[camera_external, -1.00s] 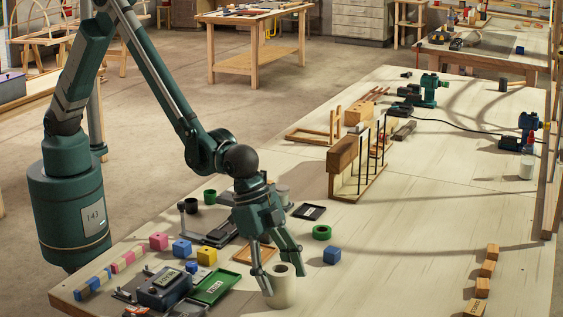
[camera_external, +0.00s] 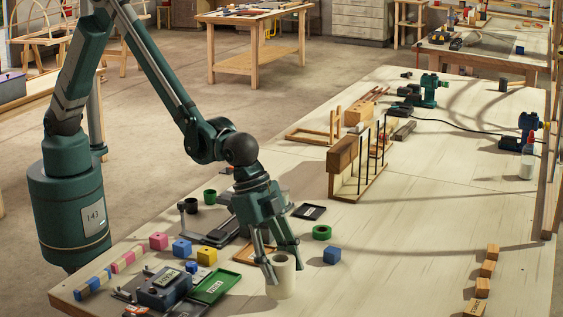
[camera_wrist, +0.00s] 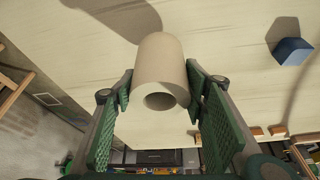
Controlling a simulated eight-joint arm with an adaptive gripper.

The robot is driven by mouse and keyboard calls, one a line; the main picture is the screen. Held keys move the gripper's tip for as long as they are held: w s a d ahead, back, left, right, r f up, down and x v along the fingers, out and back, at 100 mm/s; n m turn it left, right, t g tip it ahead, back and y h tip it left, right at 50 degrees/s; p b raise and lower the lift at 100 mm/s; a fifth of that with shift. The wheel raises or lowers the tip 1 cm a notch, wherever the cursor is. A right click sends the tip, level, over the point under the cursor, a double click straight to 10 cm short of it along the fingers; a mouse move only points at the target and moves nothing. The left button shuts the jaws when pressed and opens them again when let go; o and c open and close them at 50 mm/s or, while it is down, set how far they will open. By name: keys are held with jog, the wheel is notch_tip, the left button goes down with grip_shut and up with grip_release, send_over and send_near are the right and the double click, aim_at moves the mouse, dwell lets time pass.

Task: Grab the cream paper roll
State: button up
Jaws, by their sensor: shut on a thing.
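The cream paper roll (camera_external: 283,281) is a short, pale, hollow cylinder standing upright near the front of the long workbench. My gripper (camera_external: 284,266) comes down over it from above, with one finger at its left and one at its right. In the wrist view the roll (camera_wrist: 160,68) lies between the two green ridged finger pads, its open end facing the camera. My gripper (camera_wrist: 159,87) is shut on it. I cannot tell clearly whether its base is clear of the bench.
A blue cube (camera_external: 332,255) and a green ring (camera_external: 322,232) lie right of the gripper. A brown tray (camera_external: 251,254), a green tray (camera_external: 214,287) and a dark box (camera_external: 165,288) lie left. Wooden blocks (camera_external: 487,269) line the right. The bench between is clear.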

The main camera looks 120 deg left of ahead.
jog(key=shift+r, duration=3.5)
